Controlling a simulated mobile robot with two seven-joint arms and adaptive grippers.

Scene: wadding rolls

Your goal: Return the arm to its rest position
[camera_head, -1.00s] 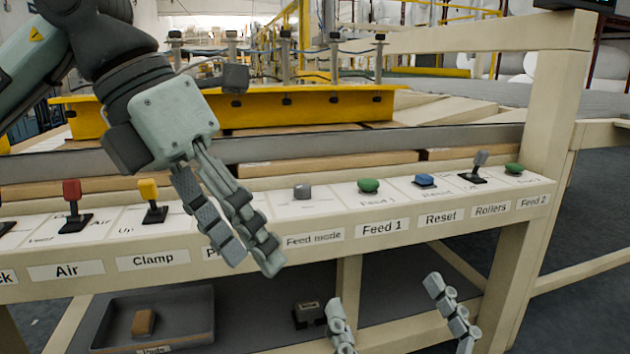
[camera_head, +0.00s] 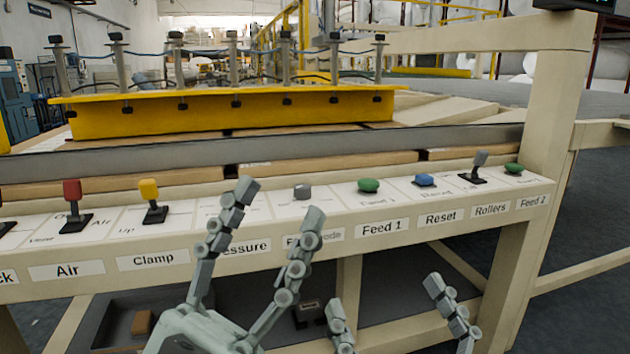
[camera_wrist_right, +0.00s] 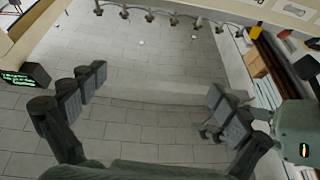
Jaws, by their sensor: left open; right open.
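My left gripper (camera_head: 281,203) is at the lower middle of the head view, fingers pointing up and spread apart, open and empty. It shows in front of the control panel (camera_head: 90,287) and partly covers the Pressure and Feed mode labels; I cannot tell any contact. My right gripper (camera_head: 385,293) is at the lower right, below the Feed 1 and Reset labels. Its fingers are wide apart with nothing between them. The right wrist view shows the same right gripper (camera_wrist_right: 155,88) open over grey floor tiles.
The panel carries a red lever (camera_head: 72,191), a yellow lever (camera_head: 149,189), a green button (camera_head: 368,185) and a blue button (camera_head: 425,180). A dark tray (camera_head: 100,318) sits on the lower shelf. A yellow beam (camera_head: 220,117) lies behind. A beige post (camera_head: 553,105) stands right.

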